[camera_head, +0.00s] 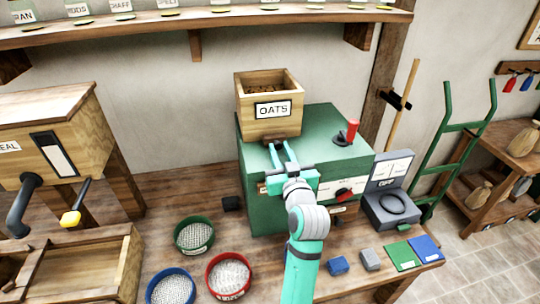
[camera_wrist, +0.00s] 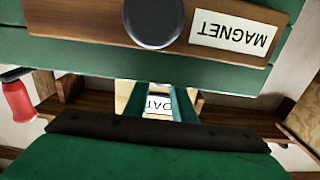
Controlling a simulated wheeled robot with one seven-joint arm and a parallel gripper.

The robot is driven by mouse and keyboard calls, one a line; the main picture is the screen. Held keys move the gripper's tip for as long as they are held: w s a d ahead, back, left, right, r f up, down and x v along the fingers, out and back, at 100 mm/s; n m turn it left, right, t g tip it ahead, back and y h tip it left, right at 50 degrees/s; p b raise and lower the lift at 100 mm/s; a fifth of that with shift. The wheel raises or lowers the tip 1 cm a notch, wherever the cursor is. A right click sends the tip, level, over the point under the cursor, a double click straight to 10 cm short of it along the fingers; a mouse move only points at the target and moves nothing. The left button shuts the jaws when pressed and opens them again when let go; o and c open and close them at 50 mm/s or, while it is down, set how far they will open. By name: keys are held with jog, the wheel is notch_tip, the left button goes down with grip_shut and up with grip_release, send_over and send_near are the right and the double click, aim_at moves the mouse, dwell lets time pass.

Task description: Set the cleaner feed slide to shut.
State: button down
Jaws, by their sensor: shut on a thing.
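The green cleaner (camera_head: 262,205) stands on the bench with a wooden hopper labelled OATS (camera_head: 262,127) on top. My gripper (camera_head: 283,150) reaches over the cleaner from the front, with its fingers at the foot of the hopper. It is shut on the cleaner feed slide there. The fingers hide most of the slide, so how far it is drawn out cannot be told. In the wrist view my gripper (camera_wrist: 160,104) shows its two fingers, with part of the OATS label between them.
A red-handled lever (camera_head: 351,132) stands on the cleaner's right top. The MAGNET label (camera_wrist: 229,34) shows upside down in the wrist view. Green (camera_head: 194,234), red (camera_head: 229,275) and blue (camera_head: 170,288) sieves lie in front on the left.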

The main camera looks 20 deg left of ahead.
jog(key=shift+w+a+r, duration=0.1)
jog(key=shift+w, duration=0.05)
jog(key=c, duration=1.5)
grip_release()
jog(key=shift+w, duration=0.1)
jog(key=shift+c, duration=0.2)
jog(key=v, duration=1.1)
